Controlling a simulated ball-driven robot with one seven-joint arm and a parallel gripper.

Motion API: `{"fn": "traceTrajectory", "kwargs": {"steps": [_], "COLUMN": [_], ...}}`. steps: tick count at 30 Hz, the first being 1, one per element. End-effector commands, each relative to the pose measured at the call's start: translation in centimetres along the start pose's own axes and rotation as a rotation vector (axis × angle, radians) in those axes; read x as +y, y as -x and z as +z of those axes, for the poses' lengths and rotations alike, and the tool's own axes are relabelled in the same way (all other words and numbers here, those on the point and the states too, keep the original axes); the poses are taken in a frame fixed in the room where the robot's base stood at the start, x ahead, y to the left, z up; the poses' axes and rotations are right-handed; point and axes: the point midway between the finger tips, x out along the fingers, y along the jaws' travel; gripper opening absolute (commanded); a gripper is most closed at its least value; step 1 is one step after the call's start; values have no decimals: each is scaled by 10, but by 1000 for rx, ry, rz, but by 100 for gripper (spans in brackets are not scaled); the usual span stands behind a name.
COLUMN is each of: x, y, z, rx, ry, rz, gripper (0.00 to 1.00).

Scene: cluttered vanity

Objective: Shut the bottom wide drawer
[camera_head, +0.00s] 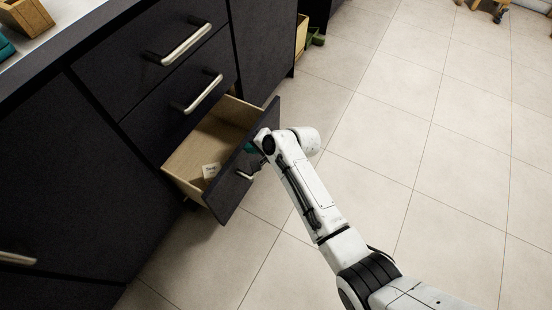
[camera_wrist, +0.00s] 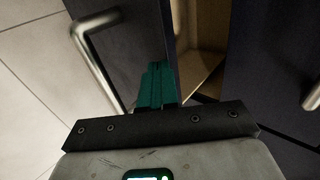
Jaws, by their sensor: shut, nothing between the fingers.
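The bottom wide drawer (camera_head: 213,132) is pulled well out of the dark cabinet in the head view. Its pale wooden inside shows, with a small light item (camera_head: 211,171) in it. Its dark front panel (camera_head: 230,197) carries a metal handle (camera_head: 243,175), partly covered by my arm. My gripper (camera_head: 250,148) has teal fingers and is at the front panel, near the handle. In the wrist view, the fingers (camera_wrist: 157,68) are together and empty, close to the panel (camera_wrist: 130,45), with the handle (camera_wrist: 92,48) to their left. I cannot tell whether they touch the panel.
Two closed drawers with metal handles (camera_head: 182,43) (camera_head: 203,92) are above the open one. A wooden box (camera_head: 22,15) sits on the countertop at the upper left. The tiled floor (camera_head: 390,130) to the right is largely clear.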

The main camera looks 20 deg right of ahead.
Motion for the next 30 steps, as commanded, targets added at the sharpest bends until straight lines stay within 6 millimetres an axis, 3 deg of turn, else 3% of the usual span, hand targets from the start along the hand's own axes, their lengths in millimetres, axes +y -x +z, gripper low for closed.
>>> {"fn": "traceTrajectory", "kwargs": {"steps": [3,12,21,30], "x": [-21,-64,-88,-92], "y": [-29,-77,-98,-100], "z": [1,0,0,0], "rx": [-2,-1,-1,0], "ry": [5,2,1,0], "rz": [-2,-1,0,0], "gripper": [0,0,0,0]}}
